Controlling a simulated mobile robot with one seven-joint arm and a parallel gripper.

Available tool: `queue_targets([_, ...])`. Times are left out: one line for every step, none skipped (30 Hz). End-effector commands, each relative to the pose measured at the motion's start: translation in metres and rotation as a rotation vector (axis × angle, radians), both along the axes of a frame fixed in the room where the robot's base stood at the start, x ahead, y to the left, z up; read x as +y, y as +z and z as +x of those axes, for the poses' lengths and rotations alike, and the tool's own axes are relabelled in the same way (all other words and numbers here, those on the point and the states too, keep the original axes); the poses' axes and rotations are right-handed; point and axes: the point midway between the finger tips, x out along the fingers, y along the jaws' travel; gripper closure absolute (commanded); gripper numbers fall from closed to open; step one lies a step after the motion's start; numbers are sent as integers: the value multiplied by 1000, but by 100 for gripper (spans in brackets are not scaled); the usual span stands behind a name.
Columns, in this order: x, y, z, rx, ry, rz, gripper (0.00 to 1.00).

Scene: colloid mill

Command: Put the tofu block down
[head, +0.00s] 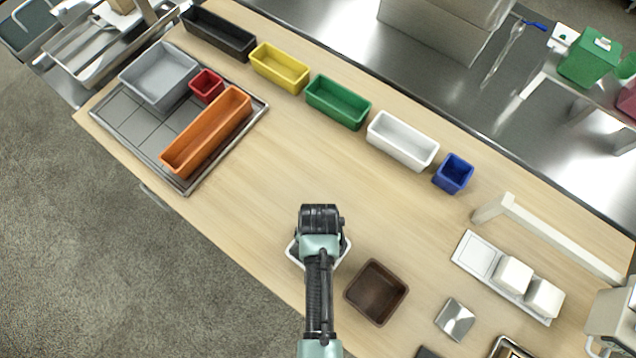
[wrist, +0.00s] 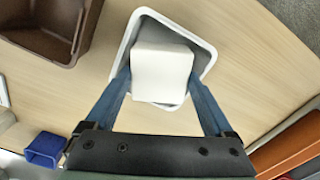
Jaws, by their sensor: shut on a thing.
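The tofu block (wrist: 162,72) is a white cube in the wrist view, between the two blue fingers of my gripper (wrist: 158,85). My gripper is shut on it. A white square tray (wrist: 205,50) lies behind the block in that view, with its rim showing around it. I cannot tell whether the block touches the tray floor. In the head view my gripper (head: 319,240) is over this tray, whose rim (head: 346,247) shows on both sides; the block is hidden under the wrist there. Two more white blocks (head: 514,275) sit on a white divided tray at the right.
A brown bin (head: 377,292) stands close to the right of my gripper, with a metal plate (head: 455,319) beyond. White (head: 402,141), blue (head: 453,174), green (head: 338,102) and yellow (head: 279,68) bins line the back edge. An orange bin (head: 207,133) is at left. The table's middle is clear.

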Motion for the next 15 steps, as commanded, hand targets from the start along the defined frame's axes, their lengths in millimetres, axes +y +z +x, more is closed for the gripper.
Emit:
queue_targets([0,-5,0,1,0,0,44])
queue_targets([0,-9,0,2,0,0,44])
queue_targets([0,-14,0,2,0,0,44])
queue_targets([0,-19,0,2,0,0,44])
queue_targets([0,-23,0,2,0,0,44])
queue_targets([0,-28,0,2,0,0,44])
queue_targets([0,-31,0,1,0,0,44])
queue_targets([0,-34,0,1,0,-1,44])
queue_targets([0,-37,0,0,0,0,44])
queue_targets([0,-38,1,-1,0,0,44])
queue_targets([0,-39,0,-1,0,0,44])
queue_targets([0,-40,0,0,0,0,44])
queue_targets([0,-40,0,-1,0,0,44])
queue_targets([0,-40,0,-1,0,0,44])
queue_targets([0,-39,0,-1,0,0,44])
